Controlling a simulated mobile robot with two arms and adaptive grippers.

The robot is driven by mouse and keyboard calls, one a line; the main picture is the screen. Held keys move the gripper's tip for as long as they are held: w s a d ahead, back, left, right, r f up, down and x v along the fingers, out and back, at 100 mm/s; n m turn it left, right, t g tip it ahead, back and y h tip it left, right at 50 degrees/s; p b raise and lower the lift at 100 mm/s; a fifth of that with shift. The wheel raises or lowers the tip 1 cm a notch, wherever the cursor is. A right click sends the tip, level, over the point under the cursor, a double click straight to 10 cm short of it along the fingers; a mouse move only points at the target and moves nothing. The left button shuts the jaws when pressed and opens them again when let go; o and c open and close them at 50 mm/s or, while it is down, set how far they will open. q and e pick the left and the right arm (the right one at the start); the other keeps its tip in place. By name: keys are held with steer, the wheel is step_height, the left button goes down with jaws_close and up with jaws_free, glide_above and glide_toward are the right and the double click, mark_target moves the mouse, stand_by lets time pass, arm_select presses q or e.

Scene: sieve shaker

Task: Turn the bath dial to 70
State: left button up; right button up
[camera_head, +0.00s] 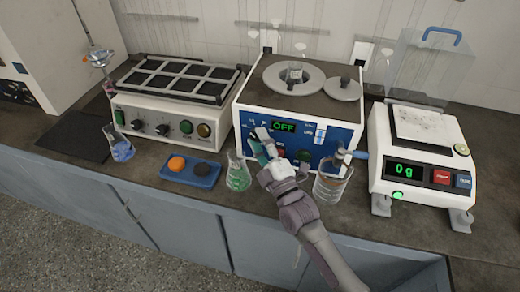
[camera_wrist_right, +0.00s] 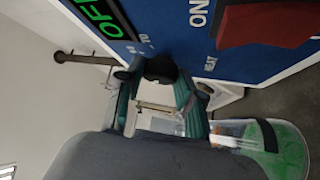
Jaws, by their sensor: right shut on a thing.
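The water bath (camera_head: 243,105) is a white box with a blue front panel, standing at the back middle of the bench. My right gripper (camera_head: 262,147) is at the left part of the panel, with teal fingers. In the wrist view the fingers (camera_wrist_right: 158,88) are shut around a black round dial (camera_wrist_right: 160,68) on the panel. The dial is hidden in the head view, and I cannot read its setting. My left gripper is not in view.
A flask of green liquid (camera_head: 238,176) stands close to my right arm on its left, and a glass beaker (camera_head: 329,186) on its right. A blue tray (camera_head: 190,177), a blue flask (camera_head: 121,149) and a balance (camera_head: 415,147) stand farther off.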

steer(key=shift+f+m+t+h+b, duration=0.25)
steer(key=shift+m+t+b, duration=0.45)
steer(key=shift+m+b, duration=0.45)
steer(key=o, duration=1.1)
steer(key=shift+r, duration=0.1)
steer(key=shift+o, duration=0.2)
steer(key=shift+s, duration=0.15)
steer(key=v, duration=1.1)
steer(key=shift+s+d+f, duration=0.1)
steer(key=shift+s+f, duration=0.15)
